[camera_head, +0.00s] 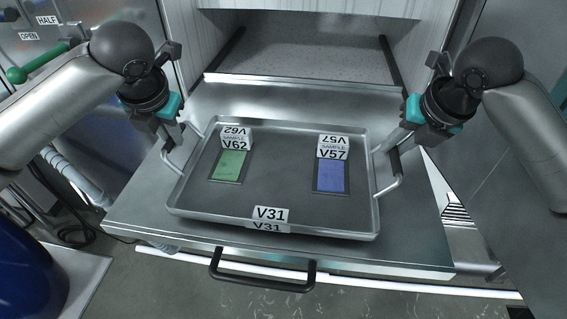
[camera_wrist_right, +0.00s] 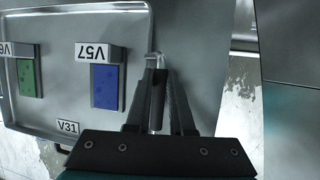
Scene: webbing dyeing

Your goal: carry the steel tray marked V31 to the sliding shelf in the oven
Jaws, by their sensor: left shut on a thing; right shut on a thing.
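The steel tray marked V31 (camera_head: 275,185) is level over the pulled-out sliding shelf (camera_head: 135,205), resting on it or just above it; I cannot tell which. Its V31 label (camera_head: 270,214) faces the near side. A green sample marked V62 (camera_head: 229,165) lies at the tray's left and a blue sample marked V57 (camera_head: 331,176) at its right. My left gripper (camera_head: 174,143) is shut on the left wire handle. My right gripper (camera_head: 388,150) is shut on the right handle; the right wrist view shows its fingers (camera_wrist_right: 158,98) around the handle beside the tray.
The oven chamber (camera_head: 305,62) is open behind the shelf. A black pull handle (camera_head: 262,280) is on the shelf's front edge. A green lever (camera_head: 35,68) with HALF and OPEN labels is at upper left. A blue drum (camera_head: 30,265) stands at lower left.

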